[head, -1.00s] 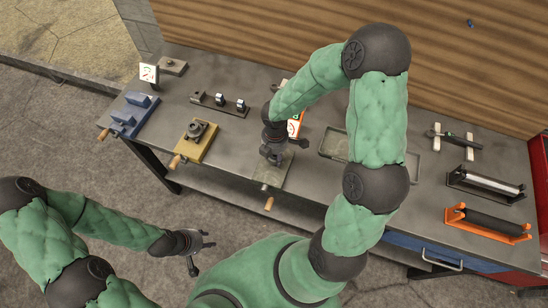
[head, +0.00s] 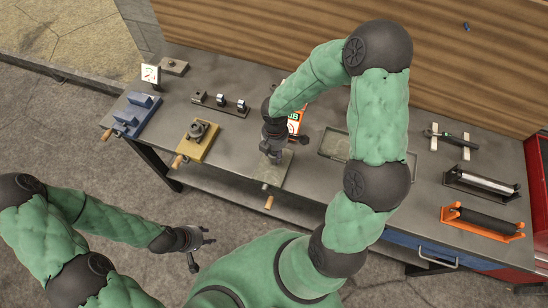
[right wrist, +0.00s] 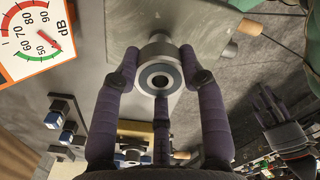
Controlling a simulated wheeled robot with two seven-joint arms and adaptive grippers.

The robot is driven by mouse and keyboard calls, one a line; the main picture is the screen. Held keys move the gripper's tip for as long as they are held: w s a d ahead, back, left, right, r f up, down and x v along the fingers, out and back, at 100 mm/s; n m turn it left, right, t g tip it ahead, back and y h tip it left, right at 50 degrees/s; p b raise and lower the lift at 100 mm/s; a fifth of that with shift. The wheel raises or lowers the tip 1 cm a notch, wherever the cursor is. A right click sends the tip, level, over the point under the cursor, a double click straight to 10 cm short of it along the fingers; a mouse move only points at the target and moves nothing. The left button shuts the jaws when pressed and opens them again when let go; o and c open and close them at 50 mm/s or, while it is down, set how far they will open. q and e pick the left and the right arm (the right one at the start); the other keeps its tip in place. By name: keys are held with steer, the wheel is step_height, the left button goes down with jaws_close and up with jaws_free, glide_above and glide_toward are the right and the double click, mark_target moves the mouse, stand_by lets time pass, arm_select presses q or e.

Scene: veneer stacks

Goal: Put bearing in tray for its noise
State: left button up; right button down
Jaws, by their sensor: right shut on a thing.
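My right gripper (head: 271,152) is over the grey plate with a wooden handle (head: 272,181), at the table's front edge. In the right wrist view its fingers (right wrist: 160,85) are shut around a steel bearing (right wrist: 160,60) with a dark bore. The grey plate (right wrist: 125,15) is close behind the bearing; I cannot tell whether they touch. A dB meter (right wrist: 34,38) shows its dial at the upper left; it stands behind the gripper in the head view (head: 294,121). A shallow grey tray (head: 322,150) is partly hidden by my right arm. My left gripper (head: 202,246) is open and empty off the table.
A blue fixture (head: 133,117), a yellow block with a round part (head: 198,140), a rail with bearings (head: 220,103) and a small marked card (head: 150,75) stand at the left. A black roller stand (head: 482,184) and an orange one (head: 483,223) are at the right.

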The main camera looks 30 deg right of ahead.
steer(key=shift+r+p, duration=1.85)
steer(key=shift+r, duration=0.2)
steer(key=shift+f, duration=0.1)
steer(key=shift+w+f+b, duration=0.15)
steer(key=shift+b, duration=0.15)
steer(key=w+f+m+b, duration=0.1)
steer(key=m+b, duration=0.1)
steer(key=w+a+f+m+b, duration=0.1)
steer(key=w+m+b, duration=0.1)
steer(key=w+f+m+b, duration=0.1)
steer(key=w+m+b, duration=0.1)
steer(key=m+b, duration=0.1)
steer(key=shift+a+f, duration=0.3)
steer(key=shift+a, duration=0.1)
steer(key=w+a+m+b, duration=0.1)
steer(key=m+b, duration=0.1)
steer(key=w+a+f+m+b, duration=0.1)
steer(key=m+b, duration=0.1)
steer(key=m, duration=0.1)
steer(key=w+a+f+m+b, duration=0.1)
steer(key=w+m+b, duration=0.1)
steer(key=shift+w+a+m+b, duration=0.1)
steer(key=shift+a+m+b, duration=0.1)
steer(key=shift+m+b, duration=0.2)
steer(key=shift+w+a+r+m+b, duration=0.1)
steer(key=shift+w+a+m+b, duration=0.2)
steer(key=shift+m, duration=0.25)
steer(key=shift+w+a+m+b, duration=0.15)
steer(key=shift+a+m+b, duration=0.15)
steer(key=shift+m, duration=0.25)
